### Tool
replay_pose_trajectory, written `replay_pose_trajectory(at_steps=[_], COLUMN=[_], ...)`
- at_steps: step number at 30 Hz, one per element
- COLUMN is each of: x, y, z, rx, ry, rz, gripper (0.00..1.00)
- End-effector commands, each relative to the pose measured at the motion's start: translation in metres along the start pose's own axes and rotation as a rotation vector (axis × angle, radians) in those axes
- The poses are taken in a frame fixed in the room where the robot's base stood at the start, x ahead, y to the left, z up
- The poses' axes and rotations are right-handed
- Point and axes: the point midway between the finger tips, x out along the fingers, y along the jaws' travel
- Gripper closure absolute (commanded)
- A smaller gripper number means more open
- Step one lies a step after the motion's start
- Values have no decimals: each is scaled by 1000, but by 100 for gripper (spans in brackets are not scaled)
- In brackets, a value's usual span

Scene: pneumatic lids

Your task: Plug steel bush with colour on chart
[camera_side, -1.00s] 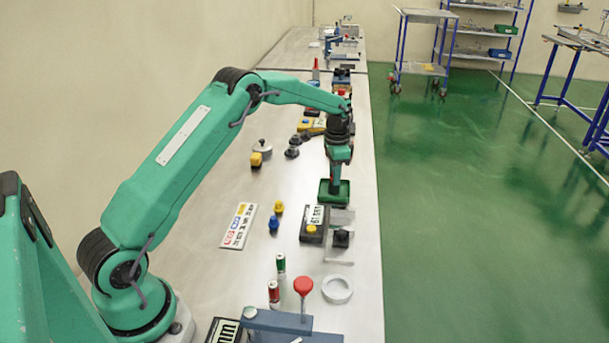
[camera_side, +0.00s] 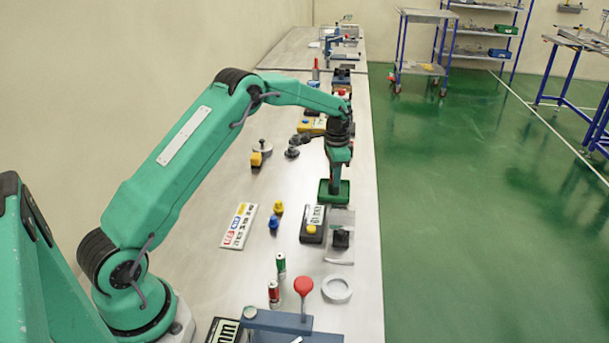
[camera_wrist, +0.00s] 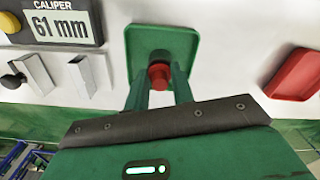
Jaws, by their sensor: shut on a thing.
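My gripper (camera_wrist: 160,80) points down over the green tray (camera_wrist: 185,35) and is shut on a red plug (camera_wrist: 159,72). In the side view my gripper (camera_side: 335,180) is low at the same green tray (camera_side: 324,198). A dark round thing (camera_wrist: 159,55) shows beyond the red plug; I cannot tell whether it is the steel bush or whether they touch. A yellow plug (camera_side: 278,207) and a blue plug (camera_side: 273,223) stand left of the tray. The white chart (camera_side: 238,226) with red, blue and yellow labels lies beside them.
The caliper display (camera_wrist: 62,24) reads 61 mm, with metal blocks (camera_wrist: 35,72) below it. A red tray (camera_wrist: 297,75) is at right in the wrist view.

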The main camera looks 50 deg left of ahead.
Motion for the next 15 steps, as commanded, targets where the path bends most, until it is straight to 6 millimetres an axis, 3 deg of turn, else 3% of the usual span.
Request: replay_pose_trajectory(at_steps=[5, 6, 9, 15], x=[2, 2, 2, 1], y=[0, 0, 0, 0], z=[0, 0, 0, 0], rx=[0, 0, 0, 0], ry=[-1, -1, -1, -1], rz=[1, 1, 1, 1], gripper=[97, 70, 50, 50])
